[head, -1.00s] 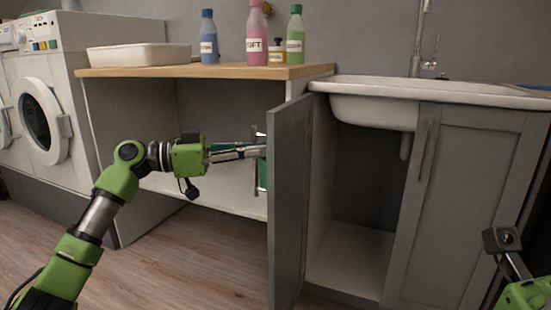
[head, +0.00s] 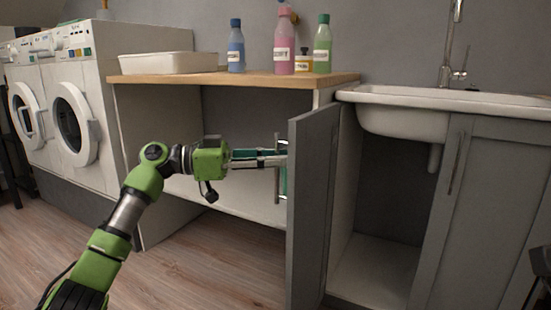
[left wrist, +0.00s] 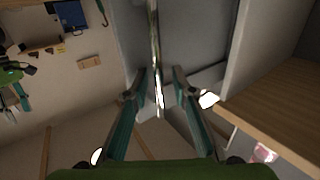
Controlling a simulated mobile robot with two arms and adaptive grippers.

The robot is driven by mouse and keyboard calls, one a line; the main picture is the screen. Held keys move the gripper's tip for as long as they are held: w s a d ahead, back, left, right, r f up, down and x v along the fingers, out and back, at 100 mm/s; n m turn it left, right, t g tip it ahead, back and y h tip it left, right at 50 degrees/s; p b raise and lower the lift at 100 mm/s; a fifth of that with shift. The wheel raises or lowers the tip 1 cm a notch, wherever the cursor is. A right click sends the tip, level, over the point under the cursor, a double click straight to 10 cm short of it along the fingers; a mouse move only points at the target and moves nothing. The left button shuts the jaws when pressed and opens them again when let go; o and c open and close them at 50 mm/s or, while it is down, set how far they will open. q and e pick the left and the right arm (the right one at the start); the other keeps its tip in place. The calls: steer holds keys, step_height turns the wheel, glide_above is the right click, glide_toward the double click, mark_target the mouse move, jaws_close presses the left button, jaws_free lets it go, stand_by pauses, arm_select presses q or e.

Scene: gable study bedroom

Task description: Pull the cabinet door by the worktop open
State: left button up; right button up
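The grey cabinet door (head: 312,205) under the sink stands swung out wide, and the cabinet inside (head: 375,225) shows bare. Its metal bar handle (head: 278,170) is on the door's left-facing side. My left gripper (head: 277,160) is at this handle. In the left wrist view the handle bar (left wrist: 156,60) runs between the two teal-backed fingers (left wrist: 160,85), with a gap visible on each side, so the fingers look open around it. Whether either finger touches the bar is unclear. My right gripper is out of view.
The wooden worktop (head: 240,78) carries bottles and a white basin (head: 157,63). A white sink (head: 450,98) and a closed grey door (head: 485,200) are at right. Washing machines (head: 75,125) stand at left. Wood floor (head: 215,260) in front is clear.

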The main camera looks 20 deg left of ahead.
arm_select(q)
steer(key=shift+a, duration=0.1)
steer(key=v, duration=1.1)
steer(key=shift+s+a, duration=0.25)
steer(key=shift+a, duration=0.1)
steer(key=shift+f, duration=0.1)
